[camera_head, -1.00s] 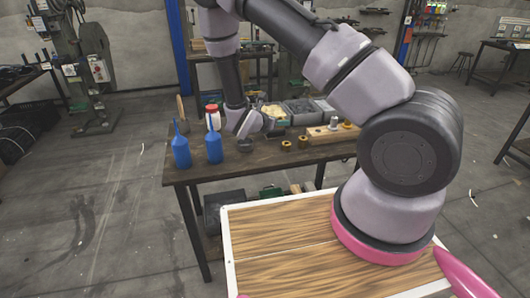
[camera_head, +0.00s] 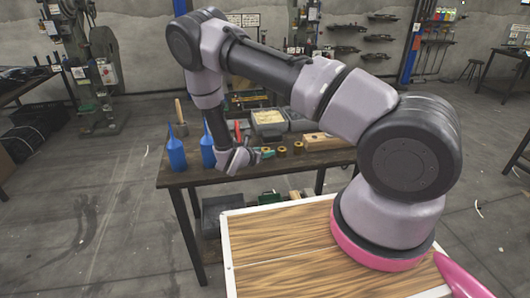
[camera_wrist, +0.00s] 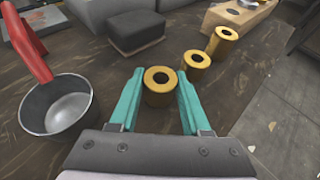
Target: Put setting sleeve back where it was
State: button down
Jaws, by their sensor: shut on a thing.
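The brass setting sleeve (camera_wrist: 158,97) is upright between the teal fingers of my gripper (camera_wrist: 160,76) in the wrist view. My gripper is shut on it, low over the worktable; I cannot tell whether the sleeve's base touches the top. Two similar brass sleeves, a nearer one (camera_wrist: 197,66) and a farther one (camera_wrist: 222,42), stand in a row away to the right. In the head view my gripper (camera_head: 264,153) is at the table's front, left of those two sleeves, and the held sleeve is hidden or too small to tell.
A grey metal cup (camera_wrist: 45,122) with a red-handled tool is close left of my gripper. A dark block (camera_wrist: 135,32) lies behind, and a wooden block (camera_head: 322,141) stands right of the sleeves. Blue bottles (camera_head: 176,154) stand at the table's left.

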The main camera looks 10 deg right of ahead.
jog(key=shift+f, duration=0.1)
jog(key=c, duration=0.6)
grip_release()
jog(key=shift+c, duration=0.2)
jog(key=v, duration=1.2)
jog(key=shift+r, duration=0.25)
